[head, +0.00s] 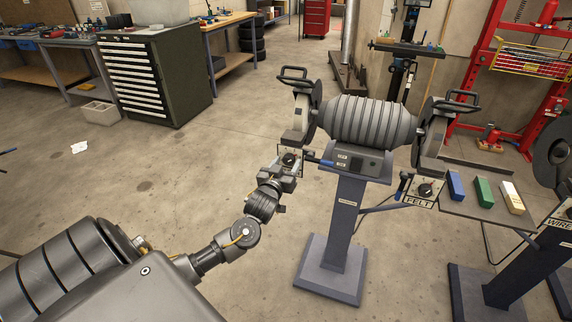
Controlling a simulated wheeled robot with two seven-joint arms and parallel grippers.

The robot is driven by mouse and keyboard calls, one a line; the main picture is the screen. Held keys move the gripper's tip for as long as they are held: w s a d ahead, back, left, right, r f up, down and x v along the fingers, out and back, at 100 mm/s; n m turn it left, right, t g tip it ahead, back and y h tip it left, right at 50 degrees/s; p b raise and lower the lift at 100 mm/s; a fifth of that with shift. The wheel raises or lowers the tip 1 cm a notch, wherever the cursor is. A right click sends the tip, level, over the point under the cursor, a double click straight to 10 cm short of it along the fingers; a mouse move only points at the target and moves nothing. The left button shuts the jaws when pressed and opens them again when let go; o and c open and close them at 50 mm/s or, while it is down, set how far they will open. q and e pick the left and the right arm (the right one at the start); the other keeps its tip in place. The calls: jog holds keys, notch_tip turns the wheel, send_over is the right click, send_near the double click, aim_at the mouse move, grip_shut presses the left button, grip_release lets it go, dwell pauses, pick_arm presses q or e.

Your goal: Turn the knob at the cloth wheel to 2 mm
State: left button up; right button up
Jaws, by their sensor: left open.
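A grey double-ended bench polisher (372,123) stands on a blue-grey pedestal (343,222). Its left wheel (307,110) has a small plate with a round black knob (289,159) below it. Any label under this knob is hidden by my gripper, and I cannot read its scale. My left gripper (288,169) is open, right in front of and just below this knob; I cannot tell whether the fingers touch it. The right wheel has another knob (425,190) above a plate reading FELT. My right gripper is not in view.
A shelf (478,207) at the right holds blue, green and cream bars. Another machine marked WIRE (558,222) stands at the right edge. A dark drawer cabinet (158,75) and workbenches stand at the back left. The floor at left is mostly clear.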

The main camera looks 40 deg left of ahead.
pick_arm(q)
jog(key=c, duration=1)
jog(key=shift+o, duration=0.2)
